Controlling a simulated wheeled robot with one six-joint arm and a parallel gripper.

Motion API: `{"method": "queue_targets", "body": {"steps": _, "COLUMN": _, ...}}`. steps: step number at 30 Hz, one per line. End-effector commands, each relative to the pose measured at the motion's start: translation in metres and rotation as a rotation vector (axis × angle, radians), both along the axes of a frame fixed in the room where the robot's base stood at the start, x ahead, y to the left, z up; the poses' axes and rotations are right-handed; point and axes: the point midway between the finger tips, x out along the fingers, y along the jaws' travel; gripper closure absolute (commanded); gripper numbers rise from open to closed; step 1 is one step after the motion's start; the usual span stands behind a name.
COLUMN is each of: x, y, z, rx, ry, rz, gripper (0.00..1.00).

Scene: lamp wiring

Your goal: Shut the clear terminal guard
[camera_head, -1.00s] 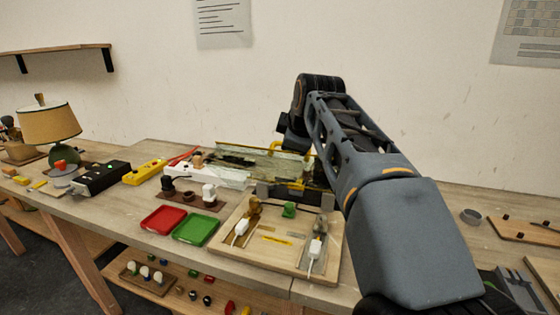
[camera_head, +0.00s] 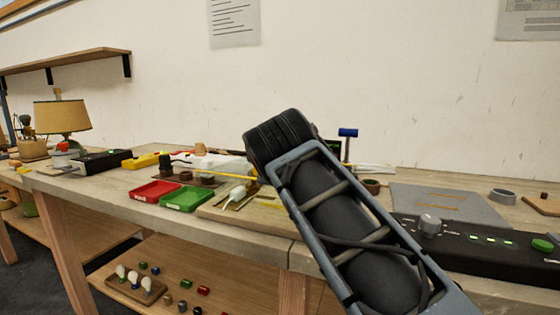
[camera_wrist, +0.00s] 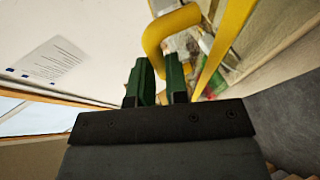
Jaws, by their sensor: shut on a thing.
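My gripper (camera_wrist: 158,76) shows in the wrist view, with two green fingers shut on a yellow handle (camera_wrist: 160,35). The handle is a bent yellow loop that passes between the fingertips. A straight yellow bar (camera_wrist: 226,45) runs beside it, to the right. In the head view a thin yellow edge (camera_head: 228,175) crosses above the wooden wiring board (camera_head: 216,212). I take it for the guard's edge; its clear panel is hard to make out. My arm hides the gripper, the handle and the board's right part there.
A red tray (camera_head: 157,190) and a green tray (camera_head: 187,199) stand left of the board. A black box with a knob (camera_head: 428,225) is at the right. A blue-topped post (camera_head: 348,133) stands behind my arm. The lower shelf holds bulbs and small parts.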

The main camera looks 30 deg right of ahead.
Motion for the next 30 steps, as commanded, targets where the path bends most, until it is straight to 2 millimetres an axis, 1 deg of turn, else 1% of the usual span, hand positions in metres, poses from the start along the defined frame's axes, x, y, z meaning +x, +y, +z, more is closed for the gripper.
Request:
{"method": "queue_targets", "body": {"steps": 1, "x": 0.001, "y": 0.001, "z": -0.012, "rx": -0.001, "ry": 0.007, "rz": -0.001, "gripper": 1.0}}
{"method": "queue_targets", "body": {"steps": 9, "x": 0.003, "y": 0.004, "z": -0.029, "rx": 0.001, "ry": 0.01, "rz": -0.002, "gripper": 1.0}}
{"method": "queue_targets", "body": {"steps": 15, "x": 0.004, "y": 0.005, "z": -0.035, "rx": 0.007, "ry": 0.016, "rz": -0.002, "gripper": 1.0}}
{"method": "queue_targets", "body": {"steps": 26, "x": 0.005, "y": 0.006, "z": -0.037, "rx": 0.011, "ry": 0.017, "rz": 0.001, "gripper": 1.0}}
{"method": "queue_targets", "body": {"steps": 27, "x": 0.005, "y": 0.006, "z": -0.037, "rx": 0.01, "ry": 0.018, "rz": 0.001, "gripper": 0.82}}
{"method": "queue_targets", "body": {"steps": 30, "x": 0.005, "y": 0.006, "z": -0.037, "rx": 0.01, "ry": 0.018, "rz": 0.0, "gripper": 0.72}}
